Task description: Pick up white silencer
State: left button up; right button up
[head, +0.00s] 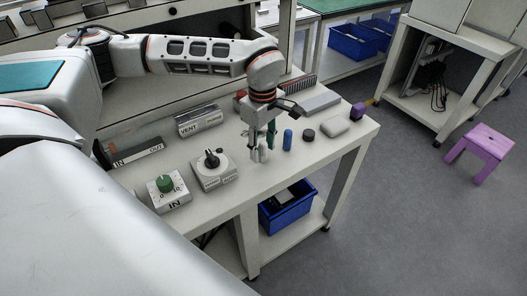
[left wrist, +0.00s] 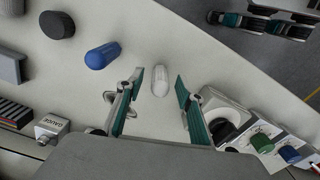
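In the head view my left gripper (head: 260,146) points down at the table top, and the silencer is partly hidden by the fingers. Nothing is in its grasp. At the top right of the left wrist view, teal and metal parts look like fingers of my right gripper (left wrist: 264,24), off the table; their opening is unclear.
A blue cylinder (head: 287,139), a black disc (head: 308,134) and a pale rounded block (head: 335,126) lie to the right. A dial box (head: 213,168) and a green-knob box (head: 167,191) stand left. A VENT box (head: 199,121) is behind.

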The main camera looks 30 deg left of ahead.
pick_arm(q)
jog(key=c, duration=1)
jog(key=shift+r, duration=0.1)
